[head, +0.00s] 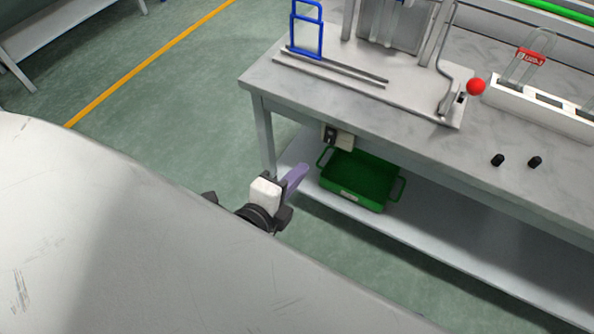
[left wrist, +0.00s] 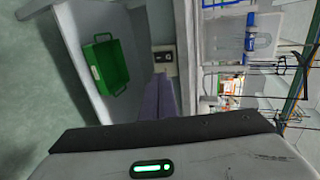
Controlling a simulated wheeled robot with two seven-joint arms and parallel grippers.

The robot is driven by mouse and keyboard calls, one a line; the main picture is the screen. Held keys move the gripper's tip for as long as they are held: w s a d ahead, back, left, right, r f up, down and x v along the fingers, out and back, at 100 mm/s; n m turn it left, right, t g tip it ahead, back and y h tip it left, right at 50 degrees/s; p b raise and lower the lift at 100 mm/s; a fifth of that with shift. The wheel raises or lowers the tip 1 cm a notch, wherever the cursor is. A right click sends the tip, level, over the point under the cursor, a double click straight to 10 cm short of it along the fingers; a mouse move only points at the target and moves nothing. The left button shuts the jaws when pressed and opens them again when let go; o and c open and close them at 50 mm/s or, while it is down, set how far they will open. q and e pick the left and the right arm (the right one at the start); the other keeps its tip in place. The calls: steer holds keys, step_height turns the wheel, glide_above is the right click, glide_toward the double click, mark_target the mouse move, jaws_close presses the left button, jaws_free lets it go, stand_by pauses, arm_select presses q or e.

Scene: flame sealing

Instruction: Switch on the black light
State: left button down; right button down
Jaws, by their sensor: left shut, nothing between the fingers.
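A small pale box with a black switch or socket face (head: 338,137) is mounted under the front edge of the workbench, near its left leg. It also shows in the left wrist view (left wrist: 164,58), with two dark parts on its face. I cannot tell which thing is the black light, or whether it is lit. My left gripper (head: 301,172) has purple fingers, which are shut and empty. It is in front of the bench, left of and below the box in the head view. In the left wrist view the purple fingers (left wrist: 160,92) point toward the box. My right gripper is not in view.
A green crate (head: 360,182) stands on the lower shelf (head: 440,237) beneath the box. On the bench top (head: 400,127) are a metal fixture with a red-knobbed lever (head: 476,87), a blue frame (head: 306,30), a white tube rack (head: 510,97) and two black caps (head: 497,160).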

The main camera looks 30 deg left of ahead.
arm_select(q)
steer(key=s+d+f+n+g+h, duration=0.1)
steer(key=s+f+n+g, duration=0.1)
steer(key=s+f+n, duration=0.3)
steer(key=s+d+f+n+g+h, duration=0.1)
steer(key=s+f+n+g, duration=0.2)
steer(key=s+f+n, duration=0.3)
step_height(320, 180, down, 5)
steer(key=n, duration=0.5)
steer(key=shift+d, duration=0.35)
steer(key=shift+s+f, duration=0.1)
